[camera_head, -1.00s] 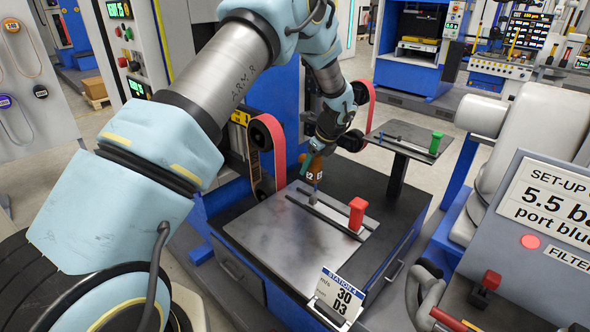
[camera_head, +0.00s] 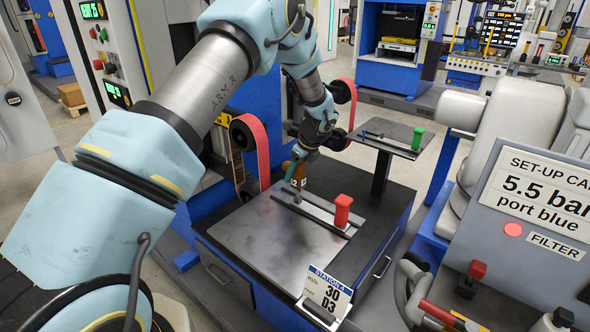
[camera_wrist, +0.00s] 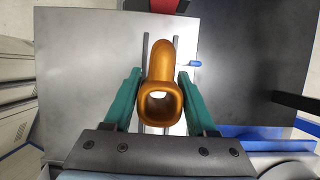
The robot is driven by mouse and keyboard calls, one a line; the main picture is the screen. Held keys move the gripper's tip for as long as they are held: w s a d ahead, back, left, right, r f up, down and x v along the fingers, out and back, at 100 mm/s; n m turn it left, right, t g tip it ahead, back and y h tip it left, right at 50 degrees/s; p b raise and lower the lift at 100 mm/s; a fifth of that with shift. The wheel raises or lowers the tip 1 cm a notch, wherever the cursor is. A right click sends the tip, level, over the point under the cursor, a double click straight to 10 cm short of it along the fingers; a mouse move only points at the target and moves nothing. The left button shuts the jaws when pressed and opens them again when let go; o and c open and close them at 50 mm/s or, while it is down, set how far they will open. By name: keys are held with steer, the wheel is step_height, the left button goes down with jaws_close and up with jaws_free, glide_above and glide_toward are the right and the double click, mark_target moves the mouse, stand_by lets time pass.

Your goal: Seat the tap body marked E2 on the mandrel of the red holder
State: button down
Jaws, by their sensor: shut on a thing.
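An orange-brown tap body (camera_head: 300,180) is gripped just above the tray (camera_head: 270,243), left of and behind the red holder in the head view. A white marking shows on it, too small to read surely. In the wrist view the tap body (camera_wrist: 160,72) lies between my gripper's two teal fingers (camera_wrist: 160,84), with an open square end towards the camera. My gripper (camera_head: 297,168) is shut on it. The red holder (camera_head: 342,209) stands upright by two dark rails; a red part (camera_wrist: 160,5) shows at the wrist view's top edge. I cannot make out its mandrel.
A green holder (camera_head: 418,138) stands on a smaller raised table (camera_head: 398,140) behind. A small blue piece (camera_wrist: 195,63) lies right of the rails in the wrist view. A station sign (camera_head: 326,292) stands at the tray's front corner. The tray's left part is bare.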

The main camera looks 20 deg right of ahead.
mark_target(304, 170)
steer(key=shift+f+b, duration=0.55)
steer(key=shift+f, duration=0.7)
steer(key=shift+f+b, duration=1)
steer(key=shift+f, duration=1.1)
stand_by(1.0)
steer(key=c, duration=0.5)
jaws_free()
steer(key=shift+c, duration=0.2)
steer(key=o, duration=0.4)
steer(key=b+v, duration=0.3)
steer(key=v, duration=0.7)
steer(key=shift+s+r, duration=0.15)
steer(key=shift+r, duration=0.25)
